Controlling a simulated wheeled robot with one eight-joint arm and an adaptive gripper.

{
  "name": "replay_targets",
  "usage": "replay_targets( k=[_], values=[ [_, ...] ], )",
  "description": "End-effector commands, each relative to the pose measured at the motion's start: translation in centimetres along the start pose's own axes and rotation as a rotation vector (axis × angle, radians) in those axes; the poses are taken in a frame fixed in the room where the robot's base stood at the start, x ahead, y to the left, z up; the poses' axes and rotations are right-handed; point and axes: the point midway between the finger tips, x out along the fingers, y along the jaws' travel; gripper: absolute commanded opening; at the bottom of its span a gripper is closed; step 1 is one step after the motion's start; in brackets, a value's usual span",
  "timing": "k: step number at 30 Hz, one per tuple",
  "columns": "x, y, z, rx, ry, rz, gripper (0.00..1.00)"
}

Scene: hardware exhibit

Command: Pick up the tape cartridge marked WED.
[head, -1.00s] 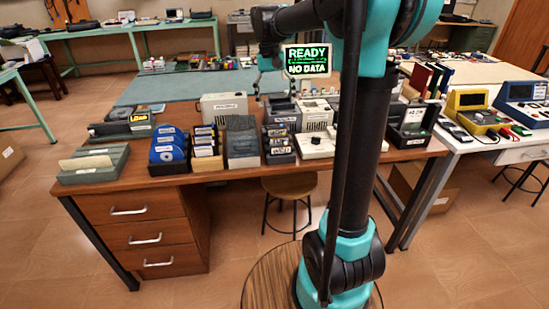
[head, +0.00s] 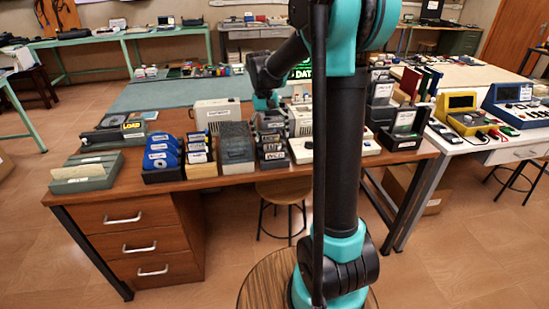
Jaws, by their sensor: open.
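Several small labelled cartridges stand in racks along the front edge of the wooden desk (head: 130,192). A dark rack (head: 271,163) holds dark cartridges with pale labels. A pale wooden rack (head: 203,170) to its left holds dark cartridges with pale and yellow labels. The print is too small for me to tell which one is marked WED. My gripper (head: 269,122) is small in the head view, just above and behind the dark rack, pointing down. It is open, and I see nothing held in it. Its fingertips blend with the dark cartridges, so contact cannot be told.
Blue disks (head: 162,152) in a holder and a grey file tray (head: 86,172) stand to the left. A dark grey box (head: 236,147) stands beside the dark rack, with a white device (head: 302,150) on its right. My arm hides part of the desk's right side.

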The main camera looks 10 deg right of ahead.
Motion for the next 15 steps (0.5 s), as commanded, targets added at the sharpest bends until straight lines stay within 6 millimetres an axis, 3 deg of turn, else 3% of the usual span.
replay_targets(
  k=[9, 15],
  values=[
    [4.0, 0.0, 0.3, 0.000, 0.000, 0.000, 0.81],
    [5.1, 0.0, 0.3, 0.000, 0.000, 0.000, 0.81]
  ],
)
